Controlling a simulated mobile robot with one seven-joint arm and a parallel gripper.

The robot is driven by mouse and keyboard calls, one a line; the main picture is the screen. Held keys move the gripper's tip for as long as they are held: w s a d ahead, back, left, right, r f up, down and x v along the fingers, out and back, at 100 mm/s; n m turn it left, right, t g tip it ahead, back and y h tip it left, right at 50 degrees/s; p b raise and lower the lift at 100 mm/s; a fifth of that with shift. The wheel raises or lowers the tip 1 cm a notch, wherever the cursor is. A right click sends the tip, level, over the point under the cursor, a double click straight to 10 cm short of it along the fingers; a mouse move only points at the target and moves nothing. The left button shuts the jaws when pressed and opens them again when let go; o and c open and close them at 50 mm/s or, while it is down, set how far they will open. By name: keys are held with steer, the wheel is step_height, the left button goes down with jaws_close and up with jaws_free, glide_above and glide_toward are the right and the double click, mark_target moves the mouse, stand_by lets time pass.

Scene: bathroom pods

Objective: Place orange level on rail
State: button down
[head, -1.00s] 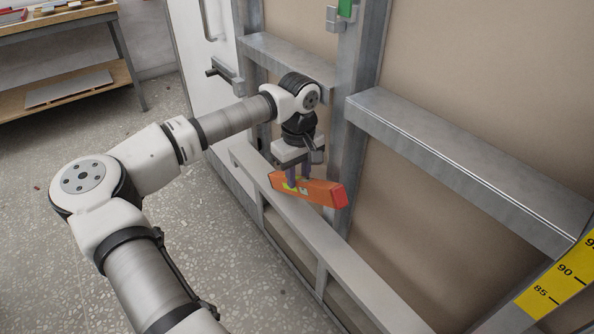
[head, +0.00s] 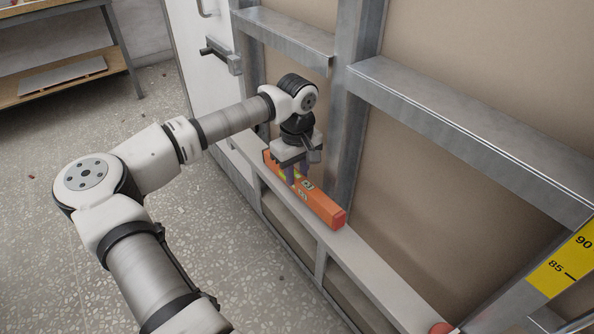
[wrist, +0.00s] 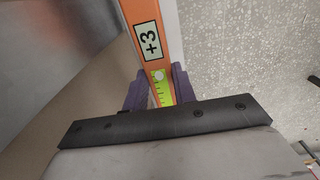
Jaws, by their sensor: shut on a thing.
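The orange level (head: 322,206) lies lengthwise along the lower grey rail (head: 362,268) in the head view, seemingly on or just above its top face; I cannot tell whether it bears fully on it. My gripper (head: 292,178) points down and is shut on the level near its far part. In the wrist view the purple fingers (wrist: 158,88) of my gripper clasp both sides of the level (wrist: 137,12), next to its yellow-green vial and a "+3" label. The part of the level under my gripper is hidden.
A metal upright (head: 358,110) and a higher cross rail (head: 460,135) stand close to the right of my gripper. A yellow scale (head: 568,262) is at the right edge. A workbench (head: 60,75) stands at the back left.

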mark_target(296, 175)
steer(key=shift+s+f+b, duration=0.1)
steer(key=shift+f+b, duration=0.65)
steer(key=shift+f, duration=0.35)
steer(key=c, duration=1.1)
jaws_free()
steer(key=shift+f, duration=0.1)
steer(key=shift+o, duration=0.2)
steer(key=shift+r+p, duration=0.45)
steer(key=shift+r, duration=3.45)
